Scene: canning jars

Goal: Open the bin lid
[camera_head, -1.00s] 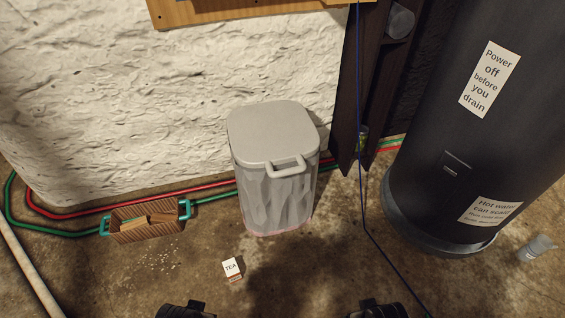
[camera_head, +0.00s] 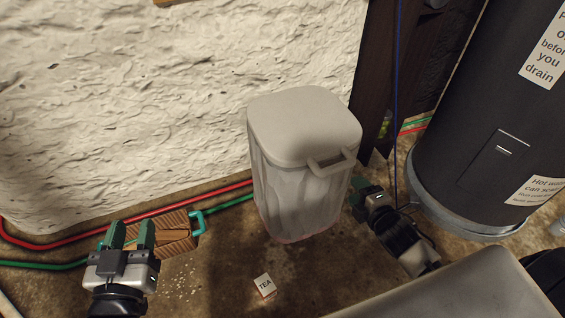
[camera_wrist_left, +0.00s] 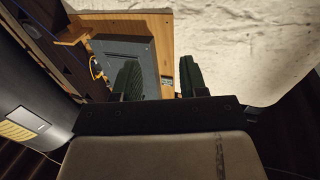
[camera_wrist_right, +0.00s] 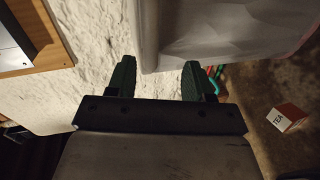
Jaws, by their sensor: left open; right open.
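A light grey bin (camera_head: 298,195) stands on the floor against the white rough wall. Its lid (camera_head: 300,118) is shut, and a loop handle (camera_head: 331,161) sticks out from the lid's front right edge. My right gripper (camera_head: 358,197) is beside the bin's right side, below the handle, open and empty. In the right wrist view the bin's side (camera_wrist_right: 215,30) is just beyond the open fingers (camera_wrist_right: 155,78). My left gripper (camera_head: 132,235) is open and empty at the left, over the wooden basket and well apart from the bin.
The wooden basket (camera_head: 180,232) with teal handles sits left of the bin. A TEA box (camera_head: 264,286) lies on the floor in front. A dark tank (camera_head: 470,130) stands at the right. A blue cord (camera_head: 397,100) hangs before a dark post. Red and green hoses run along the wall.

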